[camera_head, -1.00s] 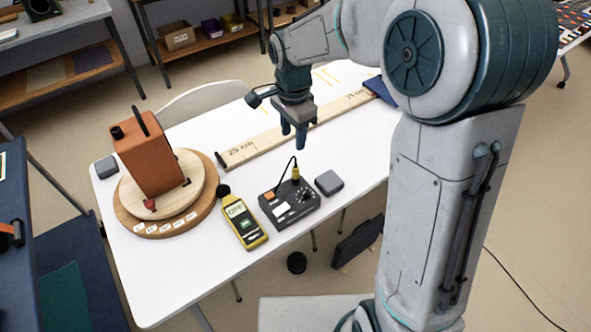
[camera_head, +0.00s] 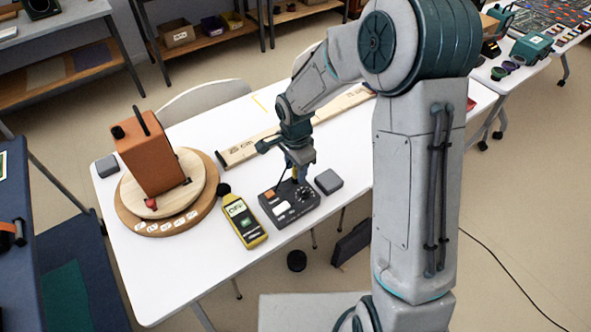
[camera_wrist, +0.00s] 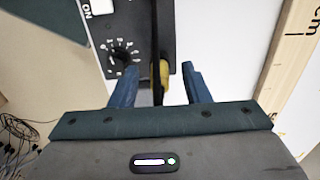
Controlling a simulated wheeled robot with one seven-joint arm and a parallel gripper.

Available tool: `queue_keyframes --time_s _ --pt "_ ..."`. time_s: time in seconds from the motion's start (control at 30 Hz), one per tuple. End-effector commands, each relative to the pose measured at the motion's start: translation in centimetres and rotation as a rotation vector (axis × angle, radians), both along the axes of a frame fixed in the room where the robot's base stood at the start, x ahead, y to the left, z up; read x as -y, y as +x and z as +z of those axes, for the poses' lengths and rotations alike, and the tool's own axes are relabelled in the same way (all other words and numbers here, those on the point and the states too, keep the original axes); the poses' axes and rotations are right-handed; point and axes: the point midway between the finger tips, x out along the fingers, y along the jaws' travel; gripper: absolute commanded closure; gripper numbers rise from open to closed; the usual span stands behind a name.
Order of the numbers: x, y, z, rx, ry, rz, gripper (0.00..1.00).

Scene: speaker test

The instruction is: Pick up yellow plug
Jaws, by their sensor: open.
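The yellow plug (camera_wrist: 164,73) stands at the edge of a dark control box (camera_head: 290,204), with a black cable running from it. In the wrist view the plug lies between the two blue fingers of my gripper (camera_wrist: 160,82), with a gap on each side. The gripper is open. In the head view my gripper (camera_head: 299,172) points down over the back edge of the box, and its fingers mostly hide the plug there. I cannot tell whether a finger touches the cable.
A yellow meter (camera_head: 243,222) lies left of the box, and a grey block (camera_head: 328,181) lies to its right. A brown speaker (camera_head: 152,155) stands on a round wooden turntable (camera_head: 127,218). A wooden ruler board (camera_head: 240,151) lies behind. The front-left of the white table (camera_head: 150,287) is clear.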

Motion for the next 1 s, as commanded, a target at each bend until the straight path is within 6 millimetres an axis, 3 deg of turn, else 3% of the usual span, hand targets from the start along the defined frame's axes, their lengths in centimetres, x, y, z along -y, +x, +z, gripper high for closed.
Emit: queue_keyframes --time_s 0.17,0.33,0.77,1.0 --pt "0.0 0.0 0.0 0.001 0.001 0.000 0.57" --pt "0.0 0.0 0.0 0.000 0.000 0.000 0.99" --pt "0.0 0.0 0.4 0.001 -0.001 -0.001 1.00" --pt "0.0 0.1 3.1 0.006 -0.001 -0.001 1.00"
